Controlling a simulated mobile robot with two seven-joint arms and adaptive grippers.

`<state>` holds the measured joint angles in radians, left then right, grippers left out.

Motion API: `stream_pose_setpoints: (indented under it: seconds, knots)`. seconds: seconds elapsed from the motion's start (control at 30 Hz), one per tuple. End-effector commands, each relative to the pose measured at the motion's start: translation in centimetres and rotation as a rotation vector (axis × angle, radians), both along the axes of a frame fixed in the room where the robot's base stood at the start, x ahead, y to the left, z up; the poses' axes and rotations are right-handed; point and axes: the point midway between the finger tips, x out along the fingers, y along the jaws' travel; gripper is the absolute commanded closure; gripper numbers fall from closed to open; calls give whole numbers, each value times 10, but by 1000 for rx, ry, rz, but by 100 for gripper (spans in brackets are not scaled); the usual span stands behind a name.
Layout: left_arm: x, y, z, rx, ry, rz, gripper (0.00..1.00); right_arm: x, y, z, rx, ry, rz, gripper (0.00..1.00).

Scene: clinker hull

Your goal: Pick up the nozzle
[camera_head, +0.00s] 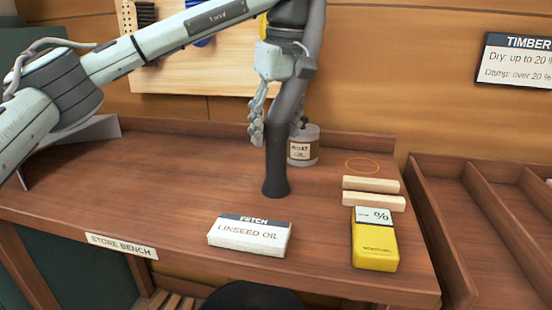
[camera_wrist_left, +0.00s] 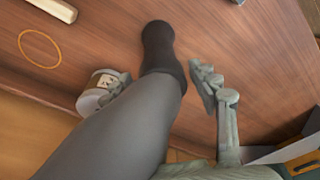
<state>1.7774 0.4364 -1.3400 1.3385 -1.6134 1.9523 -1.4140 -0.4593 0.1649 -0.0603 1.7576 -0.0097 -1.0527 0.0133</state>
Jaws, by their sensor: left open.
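The nozzle (camera_head: 276,165) is a dark grey tube with a darker, flared end. It stands nearly upright over the store bench, with its lower end at the bench top. My left gripper (camera_head: 276,132) is open, with one finger left of the tube and the other partly hidden behind its right side. In the left wrist view the nozzle (camera_wrist_left: 158,50) runs up the middle. My right gripper is not in view.
On the store bench (camera_head: 150,180) a labelled can (camera_head: 303,147) stands close behind the nozzle. A linseed oil card (camera_head: 249,237) lies in front. Two pale wood strips (camera_head: 372,193) and a yellow meter (camera_head: 374,246) lie at right.

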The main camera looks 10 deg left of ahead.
Motion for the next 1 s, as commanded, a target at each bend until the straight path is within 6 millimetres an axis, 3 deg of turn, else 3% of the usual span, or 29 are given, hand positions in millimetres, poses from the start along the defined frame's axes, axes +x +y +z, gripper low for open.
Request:
stream_pose_setpoints:
  seconds: [0.47,0.7,1.0]
  knots:
    - [-2,3,-57,-2,2,2,40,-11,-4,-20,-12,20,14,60]
    - [-1,3,-62,-4,-2,1,40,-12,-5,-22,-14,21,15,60]
    - [-1,3,-61,-4,-1,2,75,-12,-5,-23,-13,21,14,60]
